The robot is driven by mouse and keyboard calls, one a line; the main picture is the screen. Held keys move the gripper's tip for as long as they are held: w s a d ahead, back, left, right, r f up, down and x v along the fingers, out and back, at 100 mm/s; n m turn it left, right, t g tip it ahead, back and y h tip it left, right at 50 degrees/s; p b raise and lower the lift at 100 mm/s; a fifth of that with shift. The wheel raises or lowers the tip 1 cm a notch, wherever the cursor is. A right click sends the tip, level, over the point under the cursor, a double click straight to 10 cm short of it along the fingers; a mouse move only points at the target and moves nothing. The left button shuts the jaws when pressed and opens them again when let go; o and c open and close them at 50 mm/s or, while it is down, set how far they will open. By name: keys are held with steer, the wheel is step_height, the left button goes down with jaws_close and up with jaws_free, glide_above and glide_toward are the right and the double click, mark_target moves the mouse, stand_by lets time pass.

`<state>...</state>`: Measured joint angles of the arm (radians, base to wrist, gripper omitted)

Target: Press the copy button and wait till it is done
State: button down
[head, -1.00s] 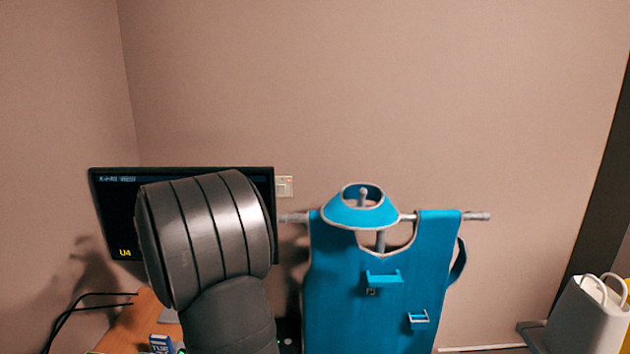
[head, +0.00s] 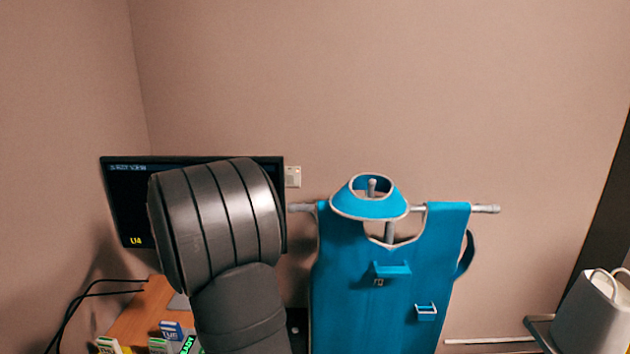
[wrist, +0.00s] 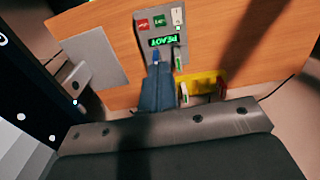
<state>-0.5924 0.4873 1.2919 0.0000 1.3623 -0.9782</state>
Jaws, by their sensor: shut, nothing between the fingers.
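In the wrist view a grey device (wrist: 181,38) lies on the wooden desk. It carries a red button (wrist: 142,22), a green button (wrist: 160,20) and a display (wrist: 163,40) with green letters that seem to read READY, upside down. The button labels are too small to read. My gripper (wrist: 157,70) is shut and empty, its fingers pointing at the device's near edge below the display. A small blue piece (wrist: 155,57) and a green-and-white piece (wrist: 178,61) show at that edge. In the head view the lit display (head: 187,345) shows at the bottom; my arm hides my gripper.
A yellow tray (wrist: 208,78) with small cards is beside my fingers.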

step_height(320, 180, down, 13)
steer(key=s+n+t+h, duration=0.1)
steer(key=n+t, duration=0.7)
steer(key=n, duration=1.5)
steer(key=shift+a+t+h, duration=0.15)
steer(key=shift+t+h, duration=0.25)
steer(key=shift+h, duration=0.5)
steer(key=shift+s+f, duration=0.1)
steer(key=shift+f, duration=0.05)
steer(key=shift+f, duration=4.3)
steer(key=shift+f, duration=0.1)
steer(key=shift+f, duration=0.35)
